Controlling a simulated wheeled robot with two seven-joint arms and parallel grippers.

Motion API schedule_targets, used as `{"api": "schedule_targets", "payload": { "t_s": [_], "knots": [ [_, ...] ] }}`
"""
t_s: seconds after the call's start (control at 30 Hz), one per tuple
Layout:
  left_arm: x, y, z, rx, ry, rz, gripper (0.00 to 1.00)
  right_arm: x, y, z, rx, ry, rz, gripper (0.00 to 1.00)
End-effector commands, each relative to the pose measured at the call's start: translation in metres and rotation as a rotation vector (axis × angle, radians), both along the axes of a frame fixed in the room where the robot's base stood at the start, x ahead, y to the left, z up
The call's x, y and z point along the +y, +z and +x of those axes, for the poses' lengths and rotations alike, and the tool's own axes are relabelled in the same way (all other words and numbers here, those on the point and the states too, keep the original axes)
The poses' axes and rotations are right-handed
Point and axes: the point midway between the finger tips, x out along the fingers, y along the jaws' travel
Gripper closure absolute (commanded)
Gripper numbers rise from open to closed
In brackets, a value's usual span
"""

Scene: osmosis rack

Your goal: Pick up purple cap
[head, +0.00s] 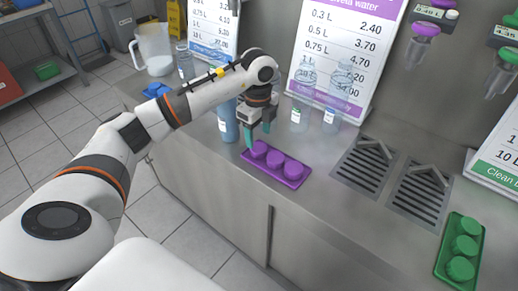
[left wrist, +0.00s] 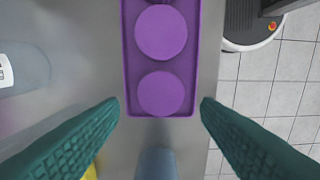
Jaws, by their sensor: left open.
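A purple tray (head: 291,182) with three round purple caps lies on the steel counter near its front edge. The leftmost purple cap (head: 259,149) is closest to my left gripper (head: 259,137), which is open above the tray's left end. My right gripper is out of view.
A blue bottle (head: 228,121) stands left of the tray, close to the gripper. Clear bottles (head: 299,115) stand behind. Drain grates (head: 364,167) lie to the right, then a green tray (head: 443,268) with green caps (head: 461,269).

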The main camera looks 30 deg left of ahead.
Motion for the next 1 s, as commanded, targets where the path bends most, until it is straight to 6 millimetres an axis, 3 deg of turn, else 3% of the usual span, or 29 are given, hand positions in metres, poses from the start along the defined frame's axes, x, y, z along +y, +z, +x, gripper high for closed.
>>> {"api": "schedule_targets", "payload": {
  "t_s": [0.3, 0.6, 0.83, 1.0],
  "knots": [
    [-0.003, -0.044, -0.001, 0.004, -0.001, -0.001, 0.42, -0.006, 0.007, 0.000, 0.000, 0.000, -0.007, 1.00],
    [-0.002, -0.050, -0.001, 0.000, -0.001, -0.001, 0.42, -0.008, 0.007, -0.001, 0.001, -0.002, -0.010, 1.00],
    [-0.002, -0.050, -0.001, 0.000, -0.001, -0.001, 0.76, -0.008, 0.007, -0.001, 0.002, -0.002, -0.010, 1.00],
    [-0.002, -0.050, -0.001, 0.000, -0.001, -0.001, 0.77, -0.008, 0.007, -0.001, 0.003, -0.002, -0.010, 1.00]
  ]
}}
